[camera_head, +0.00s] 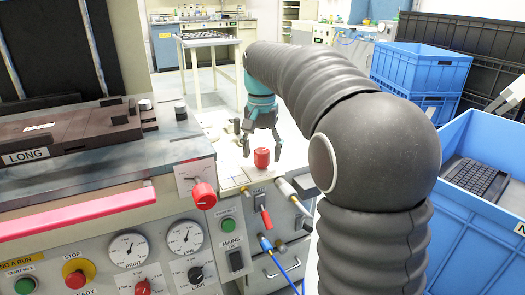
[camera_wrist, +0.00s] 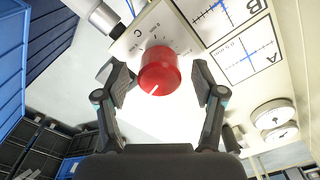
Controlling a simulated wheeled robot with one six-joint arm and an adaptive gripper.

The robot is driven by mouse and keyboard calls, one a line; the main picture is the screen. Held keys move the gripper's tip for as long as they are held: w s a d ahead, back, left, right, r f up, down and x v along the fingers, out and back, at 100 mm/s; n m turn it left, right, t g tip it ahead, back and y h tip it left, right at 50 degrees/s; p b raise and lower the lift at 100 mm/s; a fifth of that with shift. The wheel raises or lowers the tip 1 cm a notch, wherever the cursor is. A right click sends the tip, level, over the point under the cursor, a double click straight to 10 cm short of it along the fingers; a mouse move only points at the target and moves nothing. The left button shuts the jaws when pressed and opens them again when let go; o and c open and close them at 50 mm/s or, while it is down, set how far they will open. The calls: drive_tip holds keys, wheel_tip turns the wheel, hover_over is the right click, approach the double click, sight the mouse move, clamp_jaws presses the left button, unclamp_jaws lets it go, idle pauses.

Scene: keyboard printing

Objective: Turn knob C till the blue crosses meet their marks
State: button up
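Knob C is the red round knob (camera_wrist: 160,72) on a white plate lettered C in the wrist view, with a pale pointer line toward the lower left. In the head view this red knob (camera_head: 261,158) stands on a pale surface just under my gripper (camera_head: 262,147). My gripper is open, with one finger on each side of the knob; in the wrist view its fingertips (camera_wrist: 163,78) show a gap on both sides. Two white cards with blue crosses over dark scale lines, card B (camera_wrist: 222,16) and card A (camera_wrist: 244,58), lie right of the knob. How closely crosses and marks agree is too small to tell.
Another red knob (camera_head: 204,195) sticks out of the machine front at the left. Pipe ends and a red-handled valve (camera_head: 264,213) are below knob C. Blue crates (camera_head: 420,68) stand at the right, one holding a keyboard (camera_head: 476,179).

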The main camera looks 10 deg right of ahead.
sight(262, 151)
drive_tip(key=shift+r, duration=0.1)
wheel_tip(262, 151, up, 12)
idle(0.5)
